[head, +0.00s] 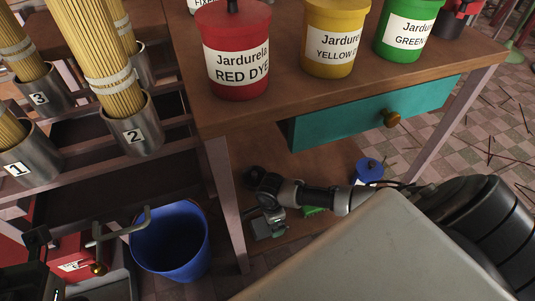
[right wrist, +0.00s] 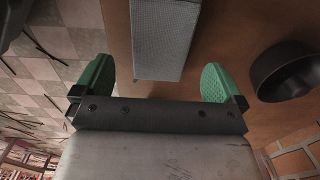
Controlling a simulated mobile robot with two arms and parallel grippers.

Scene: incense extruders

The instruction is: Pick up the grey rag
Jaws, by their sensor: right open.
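The grey rag (right wrist: 163,40) shows in the right wrist view as a folded grey block lying on a brown wooden surface. My right gripper (right wrist: 158,72) is open, with one green finger pad on each side of the rag's near end. The pads look clear of the rag, and I cannot tell the height between them. In the head view my right arm reaches under the table, and its gripper (head: 270,230) is over the lower shelf. I cannot clearly make out the rag in the head view.
A dark round bowl (right wrist: 288,70) stands right of the gripper. The table (head: 300,92) with a teal drawer (head: 350,115) overhangs the lower shelf (head: 300,160). A blue pot (head: 368,170) stands on that shelf. A blue bucket (head: 170,245) is left of the table leg.

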